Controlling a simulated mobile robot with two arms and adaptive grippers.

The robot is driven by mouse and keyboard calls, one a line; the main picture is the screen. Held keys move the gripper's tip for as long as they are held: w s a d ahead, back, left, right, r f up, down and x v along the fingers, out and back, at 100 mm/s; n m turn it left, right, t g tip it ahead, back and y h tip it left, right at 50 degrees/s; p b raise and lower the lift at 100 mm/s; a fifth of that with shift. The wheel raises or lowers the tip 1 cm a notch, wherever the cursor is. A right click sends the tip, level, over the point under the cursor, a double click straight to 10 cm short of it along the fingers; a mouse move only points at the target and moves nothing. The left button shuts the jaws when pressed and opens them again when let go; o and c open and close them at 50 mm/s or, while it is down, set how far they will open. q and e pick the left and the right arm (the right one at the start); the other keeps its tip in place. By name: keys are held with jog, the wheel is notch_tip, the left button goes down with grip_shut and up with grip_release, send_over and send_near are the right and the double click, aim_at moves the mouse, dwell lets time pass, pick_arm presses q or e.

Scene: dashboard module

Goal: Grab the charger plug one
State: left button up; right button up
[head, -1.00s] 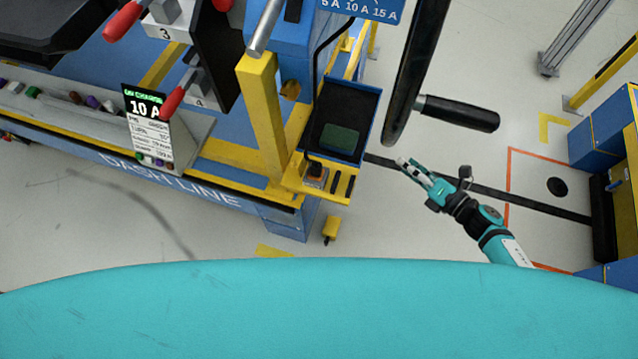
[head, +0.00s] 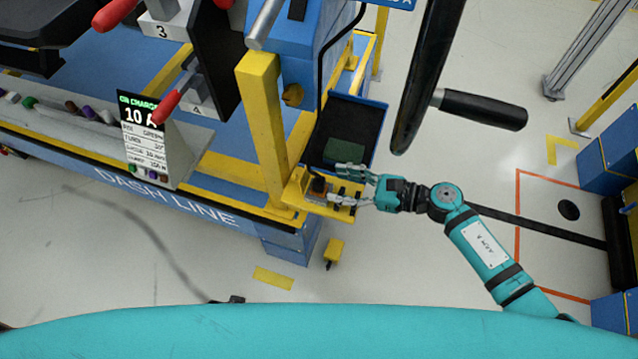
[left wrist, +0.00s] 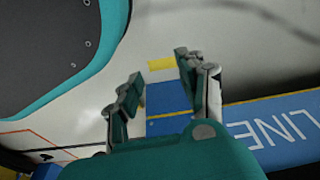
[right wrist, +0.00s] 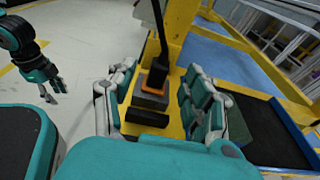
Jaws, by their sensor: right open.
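The charger plug (head: 318,186) is a dark block with an orange base and a black cable, standing on the small yellow shelf (head: 293,192) at the bench corner. It also shows in the right wrist view (right wrist: 154,80), ahead and between the fingers. My right gripper (head: 342,184) is open and empty, coming from the right over the shelf. Its two fingers (right wrist: 156,100) lie either side of the plug in the picture; I cannot tell whether they touch it. My left gripper (left wrist: 160,80) is open and empty over the floor in front of the bench.
A black tray (head: 366,122) with a dark green block (head: 345,152) adjoins the shelf. A yellow post (head: 262,130) stands left of the plug. A black wheel rim (head: 428,75) with a handle (head: 485,109) hangs above my right arm.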

aim_at(325, 181)
jog(key=x, duration=0.5)
jog(key=shift+w+a, duration=0.2)
jog(key=shift+a, duration=0.15)
grip_shut()
